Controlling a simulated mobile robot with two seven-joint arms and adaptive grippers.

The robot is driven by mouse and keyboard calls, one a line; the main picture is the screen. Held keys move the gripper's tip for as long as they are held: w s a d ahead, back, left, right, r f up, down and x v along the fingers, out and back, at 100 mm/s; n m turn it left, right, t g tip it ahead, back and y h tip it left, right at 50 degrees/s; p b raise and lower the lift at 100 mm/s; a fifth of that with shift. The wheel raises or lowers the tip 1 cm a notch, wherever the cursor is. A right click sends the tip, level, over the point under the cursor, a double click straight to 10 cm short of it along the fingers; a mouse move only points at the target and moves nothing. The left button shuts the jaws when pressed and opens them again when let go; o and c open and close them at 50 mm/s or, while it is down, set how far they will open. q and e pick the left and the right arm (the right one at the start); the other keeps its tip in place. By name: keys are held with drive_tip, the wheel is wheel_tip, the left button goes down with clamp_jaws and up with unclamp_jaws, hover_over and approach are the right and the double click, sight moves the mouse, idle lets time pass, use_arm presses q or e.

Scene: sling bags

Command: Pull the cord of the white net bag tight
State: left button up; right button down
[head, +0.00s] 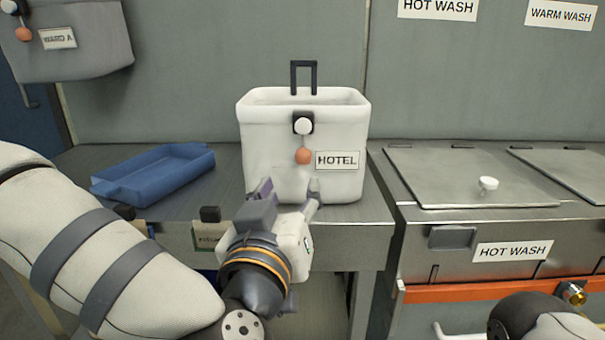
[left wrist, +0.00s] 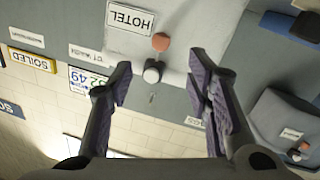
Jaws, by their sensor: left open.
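The white bag (head: 262,140) stands upright on the metal counter, with a black handle on top and a HOTEL label. A white knob (head: 303,126) sits on a dark fitting on its front, and an orange bead (head: 303,156) hangs just below. My left gripper (head: 290,187) is open and empty in front of the bag, below the bead. In the left wrist view, which looks upside down, the white knob (left wrist: 152,74) appears between the open fingers, with the orange bead (left wrist: 160,42) beyond them. The gap in depth is unclear. My right gripper is out of view.
A blue tray (head: 158,172) lies on the counter left of the bag. A HOT WASH unit (head: 470,178) with a white-knobbed lid stands to the right. A grey WARD A bag (head: 85,50) hangs at upper left. The counter (head: 385,205) is narrow right of the bag.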

sight(303, 161)
use_arm(q)
drive_tip(key=w, duration=0.3)
drive_tip(key=w+d, duration=0.1)
drive_tip(key=w, duration=0.7)
drive_tip(key=shift+w+d+b, duration=0.2)
drive_tip(key=shift+d+b, duration=0.1)
drive_tip(key=shift+b, duration=0.1)
clamp_jaws()
